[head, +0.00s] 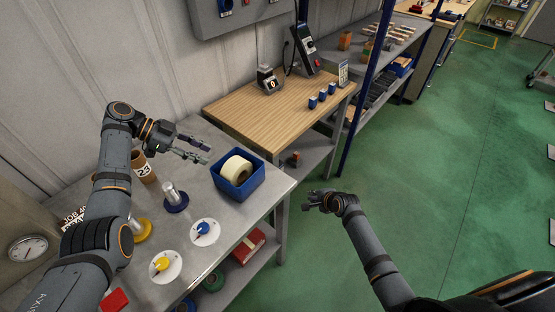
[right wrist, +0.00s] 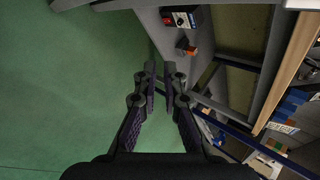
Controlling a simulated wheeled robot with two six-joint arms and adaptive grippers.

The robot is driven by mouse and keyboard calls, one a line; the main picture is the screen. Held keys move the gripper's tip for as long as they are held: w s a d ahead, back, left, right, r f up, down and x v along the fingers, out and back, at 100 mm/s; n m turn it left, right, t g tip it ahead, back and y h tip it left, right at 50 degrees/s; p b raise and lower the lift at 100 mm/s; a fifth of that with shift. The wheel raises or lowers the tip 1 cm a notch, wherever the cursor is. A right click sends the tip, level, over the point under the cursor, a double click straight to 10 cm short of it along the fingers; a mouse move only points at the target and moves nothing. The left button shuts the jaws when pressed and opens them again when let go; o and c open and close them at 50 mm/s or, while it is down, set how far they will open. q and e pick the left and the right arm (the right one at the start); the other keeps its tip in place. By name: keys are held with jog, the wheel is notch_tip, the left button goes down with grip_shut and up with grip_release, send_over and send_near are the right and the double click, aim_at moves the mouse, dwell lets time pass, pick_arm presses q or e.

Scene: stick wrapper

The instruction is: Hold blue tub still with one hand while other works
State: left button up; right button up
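The blue tub (head: 238,188) stands on the right end of the grey metal bench in the head view. A cream roll (head: 236,169) lies inside it. My left gripper (head: 208,153) is above the bench, to the upper left of the tub and apart from it. Its fingers are spread and nothing is between them. My right gripper (head: 312,199) is off the bench's right side, over the green floor, apart from the tub. In the right wrist view its fingertips (right wrist: 159,70) are close together with a narrow gap and nothing between them. The tub is not seen in that view.
Near the tub on the bench stand a metal post on a blue base (head: 175,198), a yellow-based post (head: 138,229), two white discs with blue (head: 205,232) and yellow (head: 164,267) knobs, and a brown cardboard tube (head: 143,168). A wooden-topped bench (head: 270,115) stands behind.

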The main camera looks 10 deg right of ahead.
jog(key=w+a+r+m+t+y, duration=0.1)
jog(key=w+a+r+m, duration=0.1)
jog(key=r, duration=0.4)
jog(key=w+a+r+m+y, duration=0.1)
jog(key=w+a+r+m, duration=0.1)
jog(key=r, duration=0.3)
jog(key=s+a+r+m+y, duration=0.3)
jog(key=a+r+m+y, duration=0.25)
jog(key=a+r, duration=0.55)
jog(key=shift+m+t+h, duration=0.35)
jog(key=shift+t+h, duration=0.05)
jog(key=shift+h, duration=0.05)
jog(key=x, duration=0.6)
jog(key=w+x, duration=0.1)
jog(key=x, duration=0.2)
jog(key=shift+d+r, duration=0.25)
jog(key=shift+r, duration=0.15)
grip_shut()
